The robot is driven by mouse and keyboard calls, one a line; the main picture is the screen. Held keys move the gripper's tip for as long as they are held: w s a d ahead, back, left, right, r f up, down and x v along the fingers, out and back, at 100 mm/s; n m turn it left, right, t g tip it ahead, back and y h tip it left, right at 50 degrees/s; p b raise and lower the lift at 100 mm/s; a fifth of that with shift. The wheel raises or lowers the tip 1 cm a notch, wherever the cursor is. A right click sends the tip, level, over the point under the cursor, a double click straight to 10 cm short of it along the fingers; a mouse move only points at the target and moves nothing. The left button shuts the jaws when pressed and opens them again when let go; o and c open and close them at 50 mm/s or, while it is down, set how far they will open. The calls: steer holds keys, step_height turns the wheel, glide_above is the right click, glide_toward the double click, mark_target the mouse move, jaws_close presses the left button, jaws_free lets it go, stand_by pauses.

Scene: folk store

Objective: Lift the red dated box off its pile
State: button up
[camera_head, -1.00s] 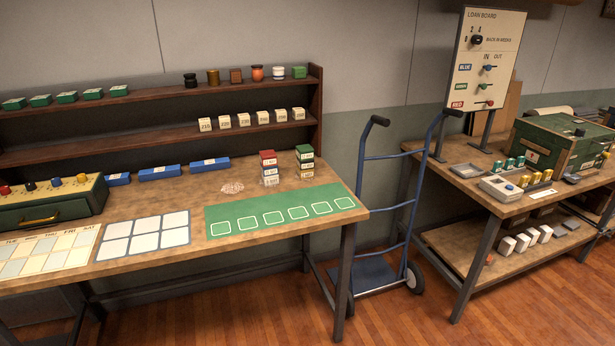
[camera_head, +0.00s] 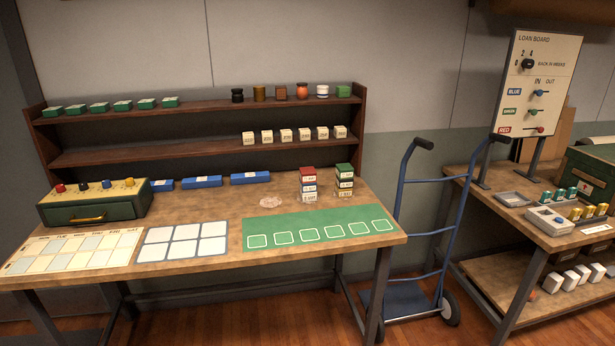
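Two short piles of small dated boxes stand on the wooden table (camera_head: 210,262), at the back edge of the green mat. The red dated box (camera_head: 307,172) is on top of the left pile, above a blue-topped box (camera_head: 308,187) and a pale box (camera_head: 309,197). The right pile has a green-topped box (camera_head: 344,169) on top and more boxes under it. The date print is too small to read. My gripper is not in view.
The green mat (camera_head: 290,223) with outlined squares lies empty before the piles. A pinkish flat patch (camera_head: 271,202) lies left of them. A shelf (camera_head: 200,148) with small white boxes stands behind. A blue hand truck (camera_head: 402,210) stands right of the table.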

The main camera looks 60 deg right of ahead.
steer(key=o, duration=1)
steer(key=shift+c, duration=0.2)
